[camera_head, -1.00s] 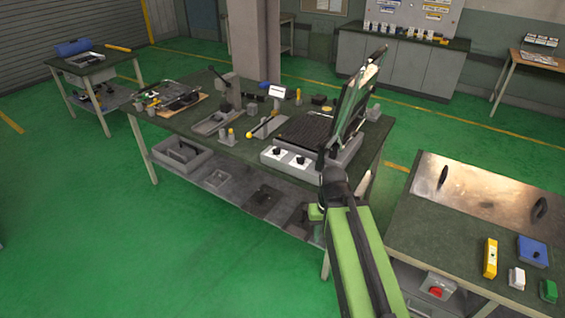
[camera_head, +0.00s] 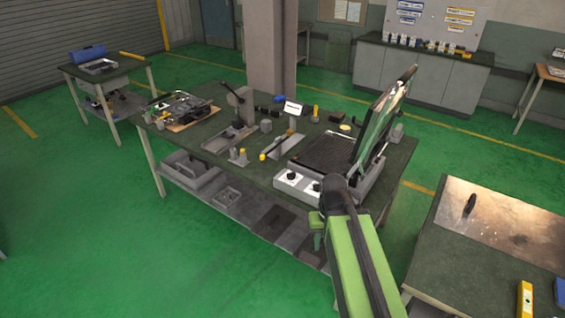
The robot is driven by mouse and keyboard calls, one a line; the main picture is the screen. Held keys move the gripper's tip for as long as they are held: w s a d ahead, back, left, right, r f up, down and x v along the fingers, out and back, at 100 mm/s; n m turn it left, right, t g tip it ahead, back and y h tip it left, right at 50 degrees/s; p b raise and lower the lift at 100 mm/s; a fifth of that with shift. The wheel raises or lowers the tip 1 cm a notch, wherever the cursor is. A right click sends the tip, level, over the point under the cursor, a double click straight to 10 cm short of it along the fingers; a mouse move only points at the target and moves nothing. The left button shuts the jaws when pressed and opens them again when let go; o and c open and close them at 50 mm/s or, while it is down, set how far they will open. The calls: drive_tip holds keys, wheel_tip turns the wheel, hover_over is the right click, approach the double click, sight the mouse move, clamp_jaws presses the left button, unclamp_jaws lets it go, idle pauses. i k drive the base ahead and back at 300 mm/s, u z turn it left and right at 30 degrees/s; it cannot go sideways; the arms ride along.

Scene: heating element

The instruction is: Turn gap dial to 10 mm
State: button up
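A grey machine (camera_head: 345,185) with a dark ribbed bed and a raised, tilted lid (camera_head: 385,115) stands at the right end of the long workbench. Two black dials on white plates sit on its front face, a left dial (camera_head: 292,177) and a right dial (camera_head: 315,187). Their markings are too small to read, so I cannot tell which is the gap dial or where it points. My green arm reaches up from the bottom, and its dark joint stands just right of the right dial in the picture. My gripper is not visible.
The long workbench (camera_head: 215,147) carries a lever press (camera_head: 240,115), a small white sign (camera_head: 293,107) and other tools left of the machine. A second table (camera_head: 450,262) with a metal plate stands at right. Green floor is clear at front left.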

sight(291, 175)
drive_tip(key=u, duration=0.55)
drive_tip(key=i, duration=1.1)
drive_tip(key=u, duration=0.7)
